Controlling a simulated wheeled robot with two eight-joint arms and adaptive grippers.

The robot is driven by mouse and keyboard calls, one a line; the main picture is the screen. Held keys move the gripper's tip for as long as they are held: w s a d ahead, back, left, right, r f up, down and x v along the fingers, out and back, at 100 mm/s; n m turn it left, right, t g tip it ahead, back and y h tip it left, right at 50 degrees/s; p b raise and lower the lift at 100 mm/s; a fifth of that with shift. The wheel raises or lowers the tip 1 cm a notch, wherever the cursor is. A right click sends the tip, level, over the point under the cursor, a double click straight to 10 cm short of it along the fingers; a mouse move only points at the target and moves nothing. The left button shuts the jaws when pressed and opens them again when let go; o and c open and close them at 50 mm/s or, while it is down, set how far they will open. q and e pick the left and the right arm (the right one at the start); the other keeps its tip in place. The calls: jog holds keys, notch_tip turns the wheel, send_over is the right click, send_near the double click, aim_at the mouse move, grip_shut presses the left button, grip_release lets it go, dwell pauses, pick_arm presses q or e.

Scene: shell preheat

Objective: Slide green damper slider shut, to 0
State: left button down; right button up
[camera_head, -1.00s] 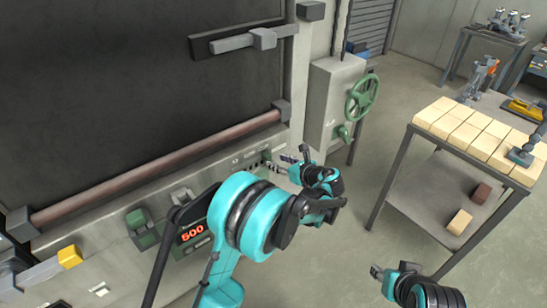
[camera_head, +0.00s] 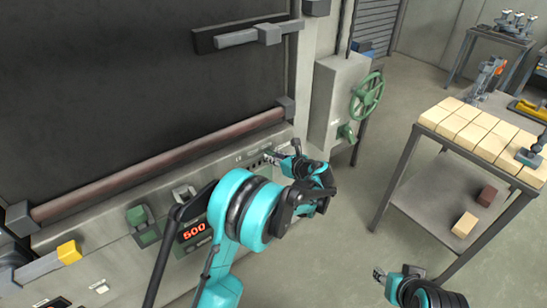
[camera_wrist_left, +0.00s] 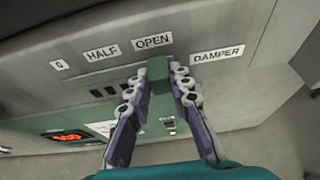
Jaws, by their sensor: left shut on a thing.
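The green damper slider (camera_wrist_left: 158,69) shows in the left wrist view as a green block just below the OPEN label (camera_wrist_left: 152,41). The HALF label (camera_wrist_left: 101,52) and 0 label (camera_wrist_left: 59,65) lie to its left, the DAMPER label (camera_wrist_left: 217,54) to its right. My left gripper (camera_wrist_left: 160,84) has one finger on each side of the slider and is shut on it. In the head view my left gripper (camera_head: 272,157) is against the furnace front panel and hides the slider. My right gripper (camera_head: 379,273) is low at the right, away from the panel; its jaw opening is unclear.
A red display reading 500 (camera_head: 194,230) and a green switch (camera_head: 145,226) sit left of my left arm. A green handwheel (camera_head: 367,96) is on a grey box to the right. A table with pale bricks (camera_head: 472,128) stands farther right, with floor between.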

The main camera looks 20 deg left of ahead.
pick_arm(q)
jog(key=s+a, duration=0.7)
jog(key=s, duration=0.2)
jog(key=shift+s+a+b, duration=0.35)
jog(key=c, duration=1.4)
grip_release()
jog(key=shift+s+a, duration=0.1)
jog(key=shift+o, duration=0.2)
jog(key=v, duration=1.2)
